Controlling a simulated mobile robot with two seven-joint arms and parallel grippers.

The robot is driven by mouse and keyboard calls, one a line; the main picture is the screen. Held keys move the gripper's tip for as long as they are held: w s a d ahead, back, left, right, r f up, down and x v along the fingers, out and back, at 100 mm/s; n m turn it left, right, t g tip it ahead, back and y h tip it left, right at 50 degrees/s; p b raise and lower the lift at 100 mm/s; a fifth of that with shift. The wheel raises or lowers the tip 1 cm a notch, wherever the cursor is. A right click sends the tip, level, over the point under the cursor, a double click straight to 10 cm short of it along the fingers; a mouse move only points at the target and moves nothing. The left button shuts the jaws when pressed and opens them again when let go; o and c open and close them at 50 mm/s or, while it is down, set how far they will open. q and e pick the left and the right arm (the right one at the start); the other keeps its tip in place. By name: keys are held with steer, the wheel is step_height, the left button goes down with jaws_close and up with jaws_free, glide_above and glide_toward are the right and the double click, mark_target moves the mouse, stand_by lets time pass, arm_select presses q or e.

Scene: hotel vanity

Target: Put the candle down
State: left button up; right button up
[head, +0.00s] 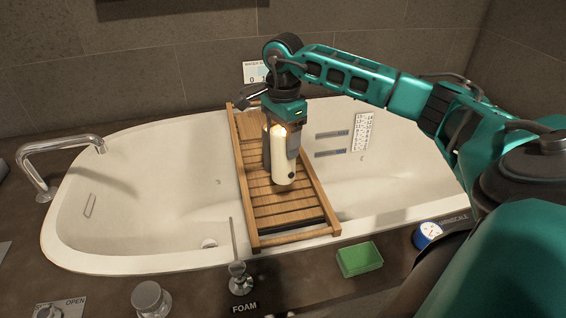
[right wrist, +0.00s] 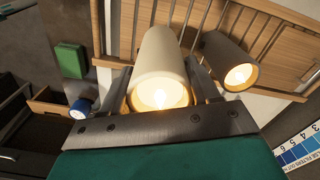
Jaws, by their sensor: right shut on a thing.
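My right gripper (head: 285,150) is shut on a cream candle (head: 284,168), which is upright with its lit top toward my palm. In the right wrist view the cream candle (right wrist: 163,60) stands between the two fingers, its flame glowing. The candle is over the slats of the wooden bath tray (head: 311,186); whether its base touches them I cannot tell. A dark lit candle (right wrist: 226,58) is beside it in the right wrist view, close to one finger. My left gripper is not in view.
The wooden tray spans the white bathtub (head: 150,160). A chrome faucet (head: 60,148) is at the left rim. A green box (head: 359,260) and a blue-and-white round item (head: 428,233) are on the near counter. Bare slats show at the tray's near end.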

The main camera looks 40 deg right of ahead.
mark_target(283, 130)
steer(key=shift+f, duration=1.4)
step_height(283, 130, down, 4)
steer(key=shift+f+b, duration=0.1)
steer(key=shift+b, duration=0.65)
steer(key=o, duration=1.2)
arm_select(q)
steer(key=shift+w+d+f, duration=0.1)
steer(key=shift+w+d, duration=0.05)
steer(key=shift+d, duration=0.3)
arm_select(e)
steer(key=shift+r, duration=0.2)
step_height(283, 130, up, 11)
steer(key=p, duration=0.3)
steer(key=shift+r, duration=0.1)
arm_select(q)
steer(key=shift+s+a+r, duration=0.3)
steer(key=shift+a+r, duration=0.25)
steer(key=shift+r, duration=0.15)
arm_select(e)
steer(key=shift+r, duration=0.35)
